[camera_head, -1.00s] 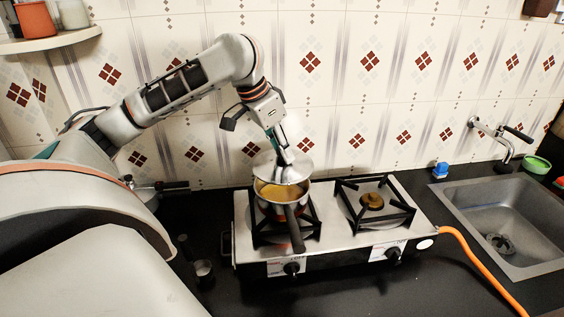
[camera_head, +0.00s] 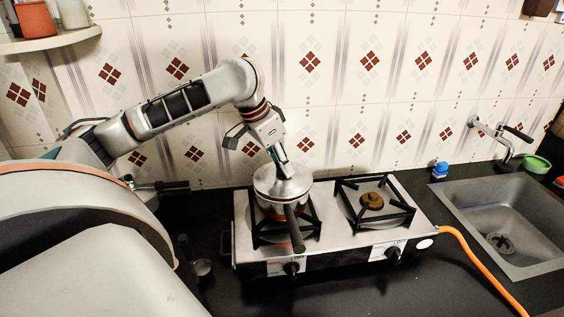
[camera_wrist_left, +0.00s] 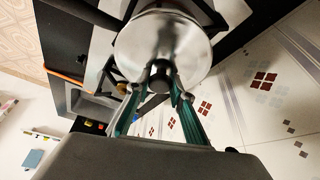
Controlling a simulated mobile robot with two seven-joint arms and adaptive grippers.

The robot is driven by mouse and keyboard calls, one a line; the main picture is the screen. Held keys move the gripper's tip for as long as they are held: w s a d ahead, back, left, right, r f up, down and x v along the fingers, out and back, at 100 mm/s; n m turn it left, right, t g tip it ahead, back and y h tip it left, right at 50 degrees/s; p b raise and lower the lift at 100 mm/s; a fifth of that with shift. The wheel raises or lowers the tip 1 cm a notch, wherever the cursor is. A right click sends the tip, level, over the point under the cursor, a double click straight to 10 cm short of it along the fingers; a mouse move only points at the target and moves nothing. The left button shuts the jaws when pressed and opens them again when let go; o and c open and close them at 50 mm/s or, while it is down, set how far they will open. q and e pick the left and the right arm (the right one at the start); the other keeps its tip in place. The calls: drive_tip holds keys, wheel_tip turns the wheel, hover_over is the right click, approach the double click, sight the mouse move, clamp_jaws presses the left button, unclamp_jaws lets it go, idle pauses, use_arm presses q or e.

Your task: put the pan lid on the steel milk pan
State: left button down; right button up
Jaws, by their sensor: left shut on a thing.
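The steel pan lid (camera_head: 283,184) lies over the mouth of the steel milk pan (camera_head: 275,208) on the left burner of the stove. The pan's dark handle (camera_head: 295,228) points toward the front. My left gripper (camera_head: 281,167) is above the lid, shut on its knob. In the left wrist view the round shiny lid (camera_wrist_left: 163,42) fills the top middle, and my left gripper's fingers (camera_wrist_left: 160,84) close around the dark knob (camera_wrist_left: 161,75). The pan's inside is hidden under the lid. My right gripper is not in view.
The right burner (camera_head: 372,200) is empty. An orange gas hose (camera_head: 474,262) runs from the stove's right side.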

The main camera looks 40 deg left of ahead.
use_arm(q)
drive_tip(key=shift+f, duration=0.3)
drive_tip(key=c, duration=1.8)
unclamp_jaws()
drive_tip(key=shift+o, duration=0.2)
drive_tip(key=shift+r, duration=0.15)
drive_tip(key=shift+r, duration=0.3)
drive_tip(key=v, duration=1.2)
drive_tip(key=shift+r, duration=0.2)
